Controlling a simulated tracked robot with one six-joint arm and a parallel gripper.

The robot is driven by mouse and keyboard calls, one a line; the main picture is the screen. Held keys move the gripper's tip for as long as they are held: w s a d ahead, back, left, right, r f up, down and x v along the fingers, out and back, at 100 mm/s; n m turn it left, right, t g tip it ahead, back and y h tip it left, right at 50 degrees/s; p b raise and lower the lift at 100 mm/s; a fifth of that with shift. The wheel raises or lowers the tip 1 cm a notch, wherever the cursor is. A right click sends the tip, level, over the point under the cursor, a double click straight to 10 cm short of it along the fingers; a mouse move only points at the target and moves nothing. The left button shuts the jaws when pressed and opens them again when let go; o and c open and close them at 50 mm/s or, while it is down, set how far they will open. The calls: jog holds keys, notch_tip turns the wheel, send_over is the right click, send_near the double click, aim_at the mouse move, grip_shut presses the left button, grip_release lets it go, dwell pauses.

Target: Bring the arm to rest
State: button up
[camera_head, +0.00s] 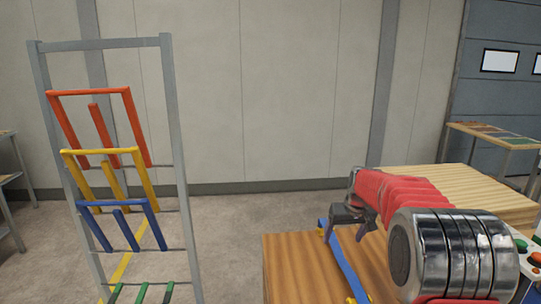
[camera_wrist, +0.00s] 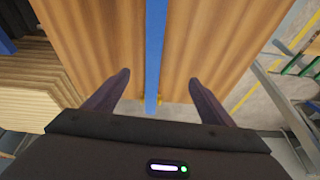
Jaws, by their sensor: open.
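My gripper (camera_wrist: 158,85) is open in the wrist view, its two dark fingers spread apart with nothing held between them. Below it is a brown wooden surface (camera_wrist: 95,40) with a blue strip (camera_wrist: 156,45) running along it between the fingers. In the head view my red arm reaches over the same wooden surface (camera_head: 290,262), with my gripper (camera_head: 347,230) pointing down by the blue strip (camera_head: 348,268). Whether the fingertips touch the strip cannot be told.
A grey rack (camera_head: 177,150) with red, yellow and blue frames stands at the left. Stacked pale boards (camera_head: 470,188) lie behind my arm at the right. A table with coloured panels (camera_head: 495,133) stands at the far right. Floor between rack and wooden surface is clear.

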jog(key=s+a+r, duration=0.2)
jog(key=s, duration=1.2)
jog(key=s+a+r+t, duration=0.1)
jog(key=s+a+r, duration=0.2)
jog(key=s, duration=1.1)
jog(key=s+a+r, duration=0.2)
jog(key=s, duration=1.2)
jog(key=shift+s+a+r+m, duration=0.2)
jog(key=shift+s+a+m, duration=0.05)
jog(key=shift+s+m, duration=0.1)
